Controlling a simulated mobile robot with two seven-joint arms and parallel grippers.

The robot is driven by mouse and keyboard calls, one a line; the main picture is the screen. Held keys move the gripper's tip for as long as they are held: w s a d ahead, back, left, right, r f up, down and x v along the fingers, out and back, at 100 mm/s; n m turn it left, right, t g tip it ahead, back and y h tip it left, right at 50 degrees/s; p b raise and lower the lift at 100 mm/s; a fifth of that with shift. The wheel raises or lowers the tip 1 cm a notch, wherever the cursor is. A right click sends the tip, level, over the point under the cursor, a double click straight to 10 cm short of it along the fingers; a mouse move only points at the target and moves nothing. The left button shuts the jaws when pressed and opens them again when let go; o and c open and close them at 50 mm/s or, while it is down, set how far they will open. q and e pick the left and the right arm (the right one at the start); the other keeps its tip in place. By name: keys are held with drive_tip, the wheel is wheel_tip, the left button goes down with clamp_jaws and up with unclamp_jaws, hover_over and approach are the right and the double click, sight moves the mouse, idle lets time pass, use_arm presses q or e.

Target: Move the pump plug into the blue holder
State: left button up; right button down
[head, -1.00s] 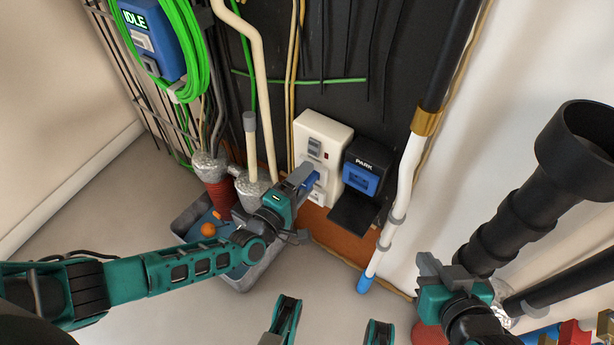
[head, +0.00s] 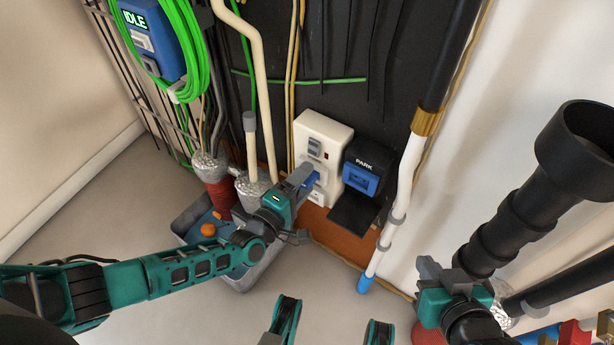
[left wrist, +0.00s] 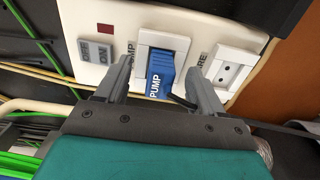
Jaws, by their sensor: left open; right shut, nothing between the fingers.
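The blue pump plug (left wrist: 160,75), marked PUMP, sits in the middle socket of the white outlet panel (head: 327,136); the left wrist view also shows the panel (left wrist: 90,20). My left gripper (head: 302,177) is open at the panel, and in the left wrist view its fingers (left wrist: 158,85) stand on either side of the plug with gaps visible. In the head view my left gripper partly hides the plug (head: 312,179). The blue holder (head: 360,178), in a black housing marked PARK, is just right of the panel. My right gripper (head: 438,270) is shut and empty at the lower right, away from both.
A black ledge (head: 353,214) juts out below the holder. A white pipe with a blue end (head: 364,284) stands right of it. A grey bin (head: 250,272) lies under my left arm. Large black ducting (head: 520,190) stands near my right gripper. The spare socket (left wrist: 232,70) is right of the plug.

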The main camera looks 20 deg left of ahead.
use_arm(q)
drive_tip(key=shift+c, duration=0.5)
clamp_jaws()
drive_tip(key=shift+p+v, duration=0.9)
drive_tip(key=shift+v, duration=2.1)
drive_tip(key=shift+r, duration=0.1)
